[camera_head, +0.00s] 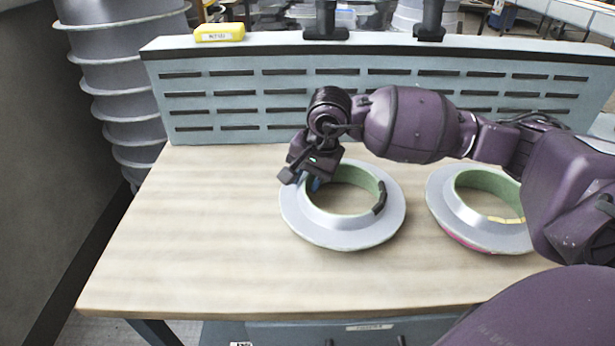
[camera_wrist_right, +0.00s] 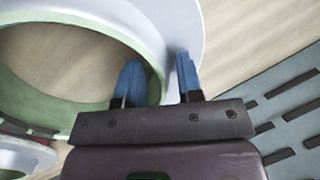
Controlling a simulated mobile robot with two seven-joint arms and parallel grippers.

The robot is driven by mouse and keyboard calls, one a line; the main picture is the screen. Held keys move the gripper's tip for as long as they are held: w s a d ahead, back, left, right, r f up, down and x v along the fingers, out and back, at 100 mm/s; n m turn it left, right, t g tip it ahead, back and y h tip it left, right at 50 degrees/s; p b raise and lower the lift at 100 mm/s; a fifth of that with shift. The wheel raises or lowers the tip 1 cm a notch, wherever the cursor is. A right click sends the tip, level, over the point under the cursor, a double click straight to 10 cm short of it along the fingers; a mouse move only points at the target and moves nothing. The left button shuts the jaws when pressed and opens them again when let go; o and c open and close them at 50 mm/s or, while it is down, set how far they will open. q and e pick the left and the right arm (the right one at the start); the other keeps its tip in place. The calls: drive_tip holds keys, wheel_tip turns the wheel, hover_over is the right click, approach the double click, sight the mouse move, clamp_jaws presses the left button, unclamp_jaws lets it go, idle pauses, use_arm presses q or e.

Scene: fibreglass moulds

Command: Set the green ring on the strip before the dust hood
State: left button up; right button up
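A grey flanged ring with a green inner wall (camera_head: 318,223) lies flat on the wooden table, a dark patch on its inner right side. A similar ring (camera_head: 447,210) lies to its right, with a yellow patch inside and pink at its lower edge. My right gripper (camera_head: 312,183) is at the far left rim of the middle ring. In the wrist view, its blue fingertips (camera_wrist_right: 160,78) stand apart, one inside the opening and one outside over the grey flange (camera_wrist_right: 172,20). The slotted grey dust hood (camera_head: 240,98) stands along the back. My left gripper is out of view.
The wooden tabletop (camera_head: 190,230) is clear at the left and front. A bare strip of wood (camera_head: 225,158) runs before the hood. A yellow labelled block (camera_head: 219,32) sits on the hood's top. A grey ribbed duct (camera_head: 125,70) stands at the left.

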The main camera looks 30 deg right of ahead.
drive_tip(key=shift+r, duration=0.4)
drive_tip(key=p+v, duration=0.1)
drive_tip(key=v, duration=1)
drive_tip(key=shift+s+r, duration=0.15)
drive_tip(key=shift+r, duration=0.05)
